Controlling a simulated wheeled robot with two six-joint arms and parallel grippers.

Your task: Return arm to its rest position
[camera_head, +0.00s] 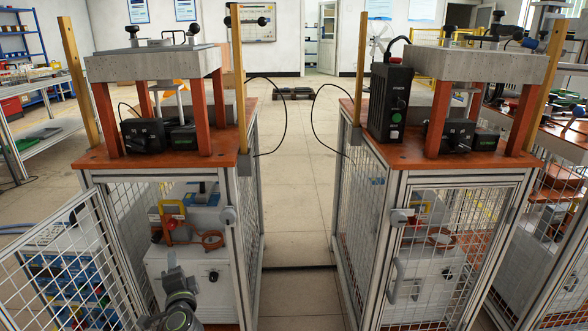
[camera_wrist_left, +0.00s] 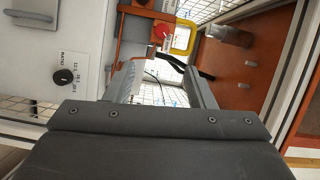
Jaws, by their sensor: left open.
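My left gripper (camera_head: 175,265) is at the open front of the left cage, before the white heater box (camera_head: 180,270). In the left wrist view, its two dark fingers (camera_wrist_left: 163,82) stand apart with nothing held between them. Beyond them are a red knob (camera_wrist_left: 160,32) and a yellow frame (camera_wrist_left: 184,38). The heater's white front with a black dial (camera_wrist_left: 64,76) is at the left of that view. In the head view, a copper-coloured ring (camera_head: 212,240) is on the heater, above and right of the gripper. My right gripper is not in view.
The left cage's mesh door (camera_head: 60,265) stands open at the left. A metal post (camera_head: 235,250) bounds the opening on the right. The right cage's mesh door (camera_head: 450,260) looks closed. Clear floor (camera_head: 297,200) lies between the cages.

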